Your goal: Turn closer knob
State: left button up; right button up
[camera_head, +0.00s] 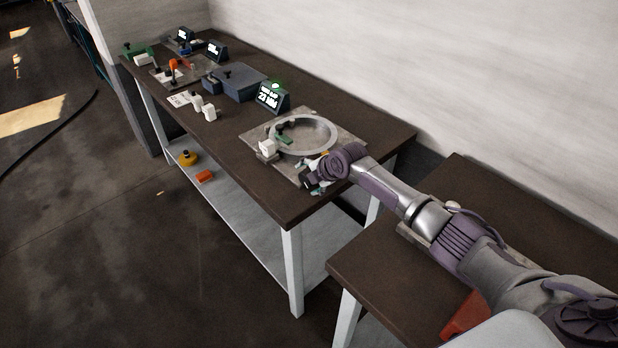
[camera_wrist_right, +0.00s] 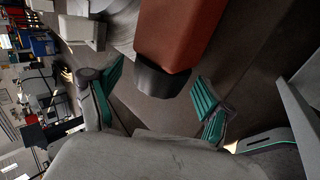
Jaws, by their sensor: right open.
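The workbench (camera_head: 345,125) carries a metal plate with a large grey ring (camera_head: 331,134) on it. White blocks and a small green part (camera_head: 284,139) sit at the ring's left side. My right gripper (camera_head: 308,181) is at the plate's near right corner, partly hidden by its own wrist. In the wrist view my right gripper (camera_wrist_right: 155,98) is open, its two teal-padded fingers apart. A red-brown block (camera_wrist_right: 175,32) with a black end (camera_wrist_right: 160,82) shows ahead of and between the fingertips, not gripped. I cannot clearly tell which part is the closer knob. My left gripper is out of view.
A lit display (camera_head: 272,96) stands behind the ring. Farther left are a grey-blue box (camera_head: 240,82), white blocks (camera_head: 204,106) and an orange-red part (camera_head: 179,64). A second dark table (camera_head: 390,285) is at the near right. The lower shelf holds a yellow object (camera_head: 188,158).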

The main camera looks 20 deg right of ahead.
jog(key=c, duration=1.2)
jog(key=shift+o, duration=0.2)
jog(key=g+b, duration=0.1)
jog(key=g+h, duration=0.1)
jog(key=shift+w+a+g+b, duration=0.15)
jog(key=shift+w+g+b, duration=0.1)
jog(key=shift+g+b, duration=0.15)
jog(key=g+h+b, duration=0.1)
jog(key=g+b, duration=0.2)
jog(key=b, duration=0.3)
jog(key=shift+w, duration=0.15)
jog(key=shift+r+g+b, duration=0.2)
jog(key=shift+g+b, duration=0.3)
jog(key=shift+b, duration=0.45)
jog(key=o, duration=1.2)
jog(key=shift+c, duration=0.2)
